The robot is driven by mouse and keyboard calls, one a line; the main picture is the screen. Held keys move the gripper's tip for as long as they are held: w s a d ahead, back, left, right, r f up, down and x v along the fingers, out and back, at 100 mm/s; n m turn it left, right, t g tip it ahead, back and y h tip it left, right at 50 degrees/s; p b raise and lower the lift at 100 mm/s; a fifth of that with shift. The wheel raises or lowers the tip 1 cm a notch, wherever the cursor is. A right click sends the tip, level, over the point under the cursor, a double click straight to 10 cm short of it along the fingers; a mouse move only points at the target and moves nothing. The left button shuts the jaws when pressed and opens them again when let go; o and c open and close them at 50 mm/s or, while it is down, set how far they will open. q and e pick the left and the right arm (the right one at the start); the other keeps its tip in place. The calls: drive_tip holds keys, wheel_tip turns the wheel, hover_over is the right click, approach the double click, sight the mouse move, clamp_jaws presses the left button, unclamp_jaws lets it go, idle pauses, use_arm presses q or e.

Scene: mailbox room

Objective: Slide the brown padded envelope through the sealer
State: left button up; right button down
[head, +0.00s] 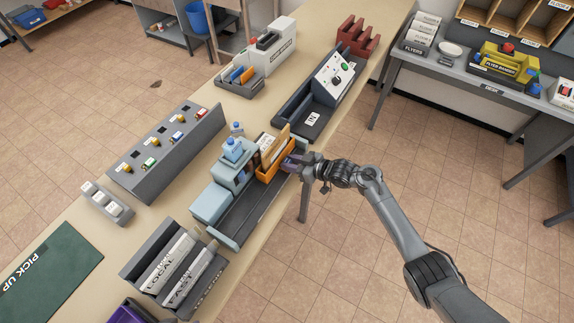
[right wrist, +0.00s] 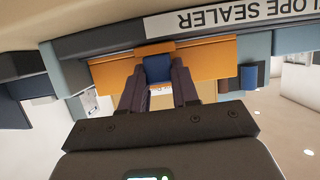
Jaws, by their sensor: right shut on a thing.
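The envelope sealer (head: 235,150) is a light blue machine with a long dark channel (head: 245,222) on the table. An orange carriage (head: 268,177) sits in the channel beside the sealer's head. A tan-brown padded envelope (head: 278,142) stands tilted in the carriage. My right gripper (head: 292,162) reaches it from the right. In the right wrist view its fingers (right wrist: 158,76) are shut on a blue handle (right wrist: 157,68) on the front of the orange carriage (right wrist: 210,52). The sealer's white label (right wrist: 205,18) shows upside down there. My left gripper is out of view.
A grey machine with a dark bed (head: 300,118) stands beyond the sealer on the table. A grey sorter marked LOCAL and FAST (head: 172,262) stands at the near end. A long grey panel (head: 165,150) is to the left. Open floor lies right of the table.

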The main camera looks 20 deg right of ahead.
drive_tip(key=c, duration=1.3)
unclamp_jaws()
drive_tip(key=shift+d+f, duration=0.15)
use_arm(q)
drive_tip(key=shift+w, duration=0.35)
use_arm(e)
drive_tip(key=o, duration=0.5)
drive_tip(key=shift+w, duration=0.3)
drive_tip(key=shift+c, duration=0.2)
drive_tip(key=shift+s, duration=0.1)
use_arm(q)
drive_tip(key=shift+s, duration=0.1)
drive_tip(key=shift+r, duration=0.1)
use_arm(e)
drive_tip(key=shift+s+r, duration=0.1)
drive_tip(key=shift+r, duration=0.1)
drive_tip(key=shift+s+d+r, duration=0.1)
drive_tip(key=shift+d+r, duration=0.05)
use_arm(q)
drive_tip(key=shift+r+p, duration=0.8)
drive_tip(key=shift+p, duration=0.05)
use_arm(e)
drive_tip(key=v, duration=1)
drive_tip(key=shift+s, duration=0.1)
